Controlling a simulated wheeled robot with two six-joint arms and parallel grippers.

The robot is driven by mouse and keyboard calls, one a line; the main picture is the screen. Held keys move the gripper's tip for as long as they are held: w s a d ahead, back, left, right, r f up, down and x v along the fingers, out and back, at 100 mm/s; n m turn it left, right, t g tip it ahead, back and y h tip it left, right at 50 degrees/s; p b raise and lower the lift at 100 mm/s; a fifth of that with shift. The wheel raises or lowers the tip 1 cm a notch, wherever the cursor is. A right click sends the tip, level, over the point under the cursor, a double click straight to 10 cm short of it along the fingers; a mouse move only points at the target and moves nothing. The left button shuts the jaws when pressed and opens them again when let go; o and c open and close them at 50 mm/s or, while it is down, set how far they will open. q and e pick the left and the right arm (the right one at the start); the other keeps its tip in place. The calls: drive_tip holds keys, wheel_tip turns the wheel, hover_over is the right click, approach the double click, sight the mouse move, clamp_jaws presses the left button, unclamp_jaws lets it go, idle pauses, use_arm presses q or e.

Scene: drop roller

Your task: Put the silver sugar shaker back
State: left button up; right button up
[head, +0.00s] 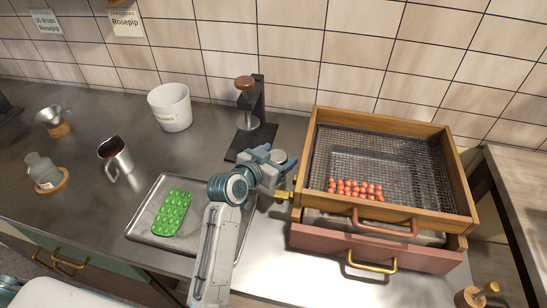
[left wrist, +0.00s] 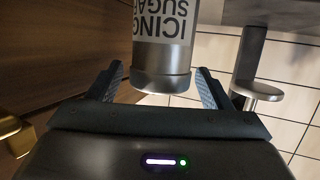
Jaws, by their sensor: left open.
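The silver sugar shaker (left wrist: 165,50) fills the top middle of the left wrist view, with its "ICING SUGAR" label upside down there. In the head view only its pale round top (head: 279,156) shows, just beyond my gripper and beside the wooden sieve box. My left gripper (head: 270,160) is open around the shaker's near end. In the left wrist view its two fingers (left wrist: 160,82) stand on either side of the shaker, with a gap visible at each side. My right gripper is not in view.
The wooden sieve box (head: 462,190) with orange balls (head: 355,189) stands close right of my gripper. A black press (head: 262,100) stands behind it. A tray (head: 145,215) with a green mould (head: 172,213) lies left. A white tub (head: 170,107) and metal jug (head: 116,155) stand farther left.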

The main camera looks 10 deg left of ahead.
use_arm(q)
drive_tip(key=b+v, duration=0.2)
drive_tip(key=v, duration=1)
drive_tip(key=shift+d+r, duration=0.1)
drive_tip(key=shift+r, duration=0.05)
